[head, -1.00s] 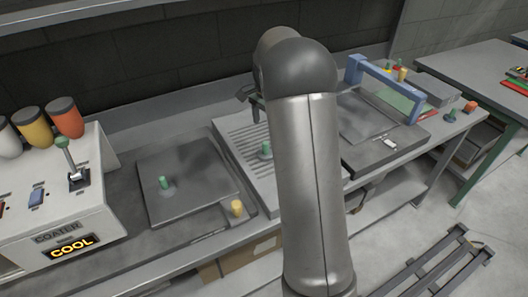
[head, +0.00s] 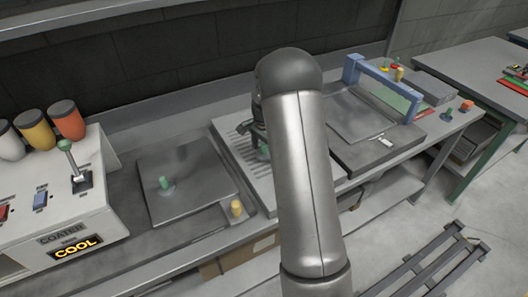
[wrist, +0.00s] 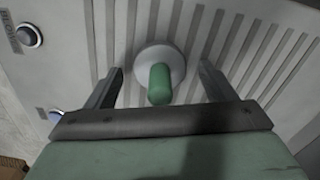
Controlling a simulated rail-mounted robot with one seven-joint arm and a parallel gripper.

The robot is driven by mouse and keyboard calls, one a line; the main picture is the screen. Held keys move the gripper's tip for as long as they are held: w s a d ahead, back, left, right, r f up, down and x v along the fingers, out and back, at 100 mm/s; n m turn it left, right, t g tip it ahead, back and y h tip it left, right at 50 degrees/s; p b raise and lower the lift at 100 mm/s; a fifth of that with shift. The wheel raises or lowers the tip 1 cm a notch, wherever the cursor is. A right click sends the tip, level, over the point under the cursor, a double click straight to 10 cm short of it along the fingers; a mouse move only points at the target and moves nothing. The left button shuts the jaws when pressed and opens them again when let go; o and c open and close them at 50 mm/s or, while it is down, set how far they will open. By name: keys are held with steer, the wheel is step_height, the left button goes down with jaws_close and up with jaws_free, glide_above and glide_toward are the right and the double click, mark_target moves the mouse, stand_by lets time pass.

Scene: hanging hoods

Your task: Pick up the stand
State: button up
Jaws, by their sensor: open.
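A small stand with a green upright peg and a pale round base (wrist: 160,84) is on the grooved grey panel (wrist: 235,30) in the wrist view. In the head view its green peg (head: 263,151) shows just left of my forearm, partly hidden. My gripper (wrist: 161,69) is open, with one finger on each side of the stand. A gap shows between each finger and the base, so neither looks in contact. In the head view my gripper is mostly hidden behind my arm.
The white coater box (head: 70,190) is at far left. A blue-handled frame (head: 384,85) stands at right.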

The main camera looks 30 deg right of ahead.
steer(key=c, duration=1.3)
steer(key=shift+r, duration=0.15)
